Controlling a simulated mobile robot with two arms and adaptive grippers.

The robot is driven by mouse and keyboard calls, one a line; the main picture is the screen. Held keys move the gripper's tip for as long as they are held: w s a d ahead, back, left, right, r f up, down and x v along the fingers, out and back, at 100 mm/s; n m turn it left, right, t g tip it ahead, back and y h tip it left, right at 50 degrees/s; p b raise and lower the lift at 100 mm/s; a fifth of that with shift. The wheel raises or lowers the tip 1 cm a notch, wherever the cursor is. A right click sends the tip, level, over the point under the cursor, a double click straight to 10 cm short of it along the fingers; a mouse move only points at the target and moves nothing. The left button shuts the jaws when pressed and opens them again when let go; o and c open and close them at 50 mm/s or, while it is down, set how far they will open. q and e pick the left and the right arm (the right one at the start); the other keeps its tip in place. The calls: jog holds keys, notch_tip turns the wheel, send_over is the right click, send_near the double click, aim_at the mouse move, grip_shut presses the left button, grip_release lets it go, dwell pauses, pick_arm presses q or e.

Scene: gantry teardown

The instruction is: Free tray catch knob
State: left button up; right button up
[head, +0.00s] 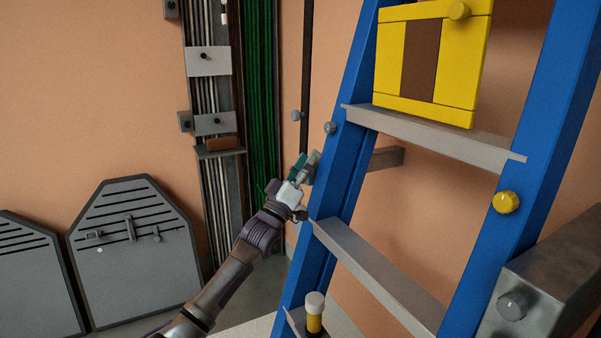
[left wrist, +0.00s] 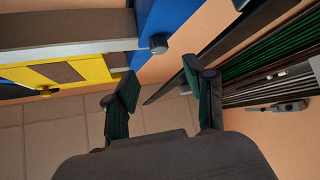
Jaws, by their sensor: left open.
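My left gripper (head: 307,165) is open and empty in the head view, beside the blue ladder rail (head: 345,165). A small grey knob (head: 330,127) sits on that rail's left edge at the shelf level, a little above the fingertips. In the left wrist view a grey knob (left wrist: 158,43) shows beyond the gap between the open fingers (left wrist: 160,76), apart from them. A yellow knob (head: 507,201) is on the right rail. I cannot tell for sure which knob is the tray catch knob. My right gripper is not in view.
A yellow and brown box (head: 430,60) stands on the upper grey shelf (head: 435,138). Another grey knob (head: 297,116) is on a dark upright bar near the wall. Green cables (head: 260,90) run behind the gripper. Grey panels (head: 135,265) lean at the lower left.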

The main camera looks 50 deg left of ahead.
pick_arm(q)
jog(key=v, duration=0.3)
jog(key=shift+s+f, duration=0.15)
jog(key=shift+s, duration=0.05)
dwell(0.5)
